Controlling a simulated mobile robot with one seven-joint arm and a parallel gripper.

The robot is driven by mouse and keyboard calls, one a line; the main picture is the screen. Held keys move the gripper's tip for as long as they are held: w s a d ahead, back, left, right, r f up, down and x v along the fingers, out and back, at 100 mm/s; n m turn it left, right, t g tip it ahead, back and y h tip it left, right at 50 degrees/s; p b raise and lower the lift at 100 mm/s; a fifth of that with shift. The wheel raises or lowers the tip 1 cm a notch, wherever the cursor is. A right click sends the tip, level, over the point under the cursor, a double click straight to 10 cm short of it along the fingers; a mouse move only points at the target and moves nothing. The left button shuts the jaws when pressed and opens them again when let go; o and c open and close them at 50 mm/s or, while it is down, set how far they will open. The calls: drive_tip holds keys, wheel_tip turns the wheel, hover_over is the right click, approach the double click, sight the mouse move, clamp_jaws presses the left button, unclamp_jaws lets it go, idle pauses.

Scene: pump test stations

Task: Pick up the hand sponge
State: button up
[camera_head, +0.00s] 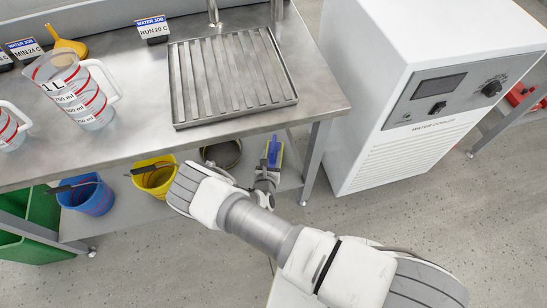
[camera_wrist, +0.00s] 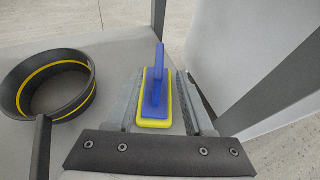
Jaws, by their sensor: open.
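The hand sponge (camera_wrist: 155,95) has a blue back with a raised blue handle and a yellow pad. In the wrist view it lies on the grey lower shelf, between the two fingers of my gripper (camera_wrist: 158,98). The fingers are apart on either side of it, and I see no clear contact. In the head view the sponge (camera_head: 274,152) shows near the right end of the lower shelf, just beyond my gripper (camera_head: 270,166). My arm hides part of the shelf there.
A dark round pan with a yellow ring (camera_wrist: 48,84) stands left of the sponge. A yellow bucket (camera_head: 154,177) and a blue bucket (camera_head: 90,196) are farther left. A table leg (camera_head: 316,160) and the white water cooler (camera_head: 400,130) are at right. The steel tabletop (camera_head: 140,110) overhangs the shelf.

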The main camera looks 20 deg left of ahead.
sight(273, 147)
drive_tip(key=x, duration=0.2)
drive_tip(key=shift+w+f+b, duration=0.15)
drive_tip(key=shift+w+b, duration=0.15)
drive_tip(key=shift+b, duration=0.05)
drive_tip(key=b+x, duration=0.2)
drive_tip(key=x, duration=0.2)
drive_tip(key=shift+s+f+b, duration=0.1)
drive_tip(key=shift+f+b, duration=0.05)
drive_tip(key=shift+b, duration=0.15)
drive_tip(key=shift+w+a+f, duration=0.1)
drive_tip(key=shift+w+a, duration=0.05)
drive_tip(key=shift+w, duration=0.4)
clamp_jaws()
idle(0.4)
